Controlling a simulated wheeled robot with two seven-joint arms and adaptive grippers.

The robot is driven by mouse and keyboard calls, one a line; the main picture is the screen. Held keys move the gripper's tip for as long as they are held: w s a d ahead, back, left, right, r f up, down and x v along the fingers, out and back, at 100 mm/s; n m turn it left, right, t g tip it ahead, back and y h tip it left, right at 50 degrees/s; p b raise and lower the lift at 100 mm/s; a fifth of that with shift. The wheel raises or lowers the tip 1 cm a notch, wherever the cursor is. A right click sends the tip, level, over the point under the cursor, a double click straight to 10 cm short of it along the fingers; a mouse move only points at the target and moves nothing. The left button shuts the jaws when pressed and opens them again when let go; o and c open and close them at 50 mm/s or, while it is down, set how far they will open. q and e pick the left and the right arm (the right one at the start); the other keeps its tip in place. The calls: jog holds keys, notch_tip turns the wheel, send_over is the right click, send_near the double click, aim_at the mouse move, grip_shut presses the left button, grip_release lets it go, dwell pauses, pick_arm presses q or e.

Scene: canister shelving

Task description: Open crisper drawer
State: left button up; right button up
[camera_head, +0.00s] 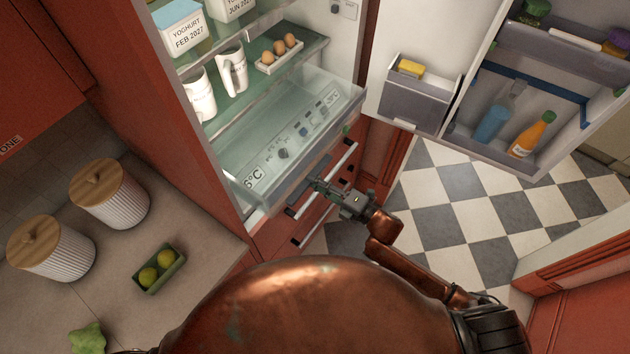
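The clear crisper drawer (345,108) is at the bottom of the open fridge (190,130). My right gripper (318,184) is at the lower middle of the drawer front, by a dark bar-like handle. Its fingers are small and partly merge with the handle, so I cannot tell whether they are closed on it. My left gripper is not in view.
The fridge door (410,40) is swung open at the right, holding bottles and a sponge. Eggs (285,47) and white mugs (233,72) stand above the drawer. Canisters (110,195) and a green fruit box (160,268) are on the left counter. Checkered floor (455,205) is clear.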

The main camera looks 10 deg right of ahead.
jog(key=o, duration=0.4)
jog(key=v, duration=1.2)
dwell(0.3)
